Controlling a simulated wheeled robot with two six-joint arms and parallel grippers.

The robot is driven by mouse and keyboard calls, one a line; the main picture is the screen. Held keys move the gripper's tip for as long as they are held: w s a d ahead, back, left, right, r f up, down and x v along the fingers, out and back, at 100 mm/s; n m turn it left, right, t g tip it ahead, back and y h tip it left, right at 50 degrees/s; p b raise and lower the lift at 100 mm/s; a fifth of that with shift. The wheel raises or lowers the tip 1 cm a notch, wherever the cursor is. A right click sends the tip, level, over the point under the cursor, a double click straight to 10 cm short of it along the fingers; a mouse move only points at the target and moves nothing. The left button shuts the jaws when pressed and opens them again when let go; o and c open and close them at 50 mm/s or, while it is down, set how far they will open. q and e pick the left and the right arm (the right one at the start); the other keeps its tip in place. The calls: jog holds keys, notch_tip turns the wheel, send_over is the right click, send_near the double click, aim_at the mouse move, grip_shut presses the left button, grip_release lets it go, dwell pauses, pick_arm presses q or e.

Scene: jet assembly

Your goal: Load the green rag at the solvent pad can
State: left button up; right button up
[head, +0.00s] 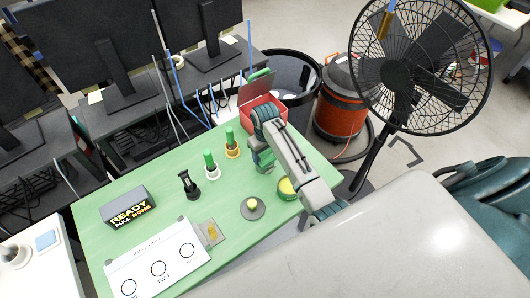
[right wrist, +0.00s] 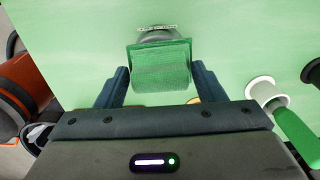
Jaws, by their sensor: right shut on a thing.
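The green rag (right wrist: 161,66) is a green block between the fingers of my right gripper (right wrist: 160,85) in the right wrist view. The gripper is shut on it. In the head view my right gripper (head: 263,158) hangs over the right part of the green table, and its arm hides part of the area. A grey round piece shows partly behind the rag in the wrist view. A yellow round can (head: 287,188) and a grey disc with a yellow knob (head: 253,207) stand nearby; I cannot tell which is the solvent pad can. My left gripper is out of view.
Black (head: 188,185), white (head: 212,172) and yellow (head: 232,152) holders stand to the left; the white and yellow ones carry green pieces. A red open box (head: 261,100) stands at the back.

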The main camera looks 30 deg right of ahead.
aim_at(265, 153)
jog(key=shift+r, duration=3.5)
jog(key=shift+s+f, duration=0.1)
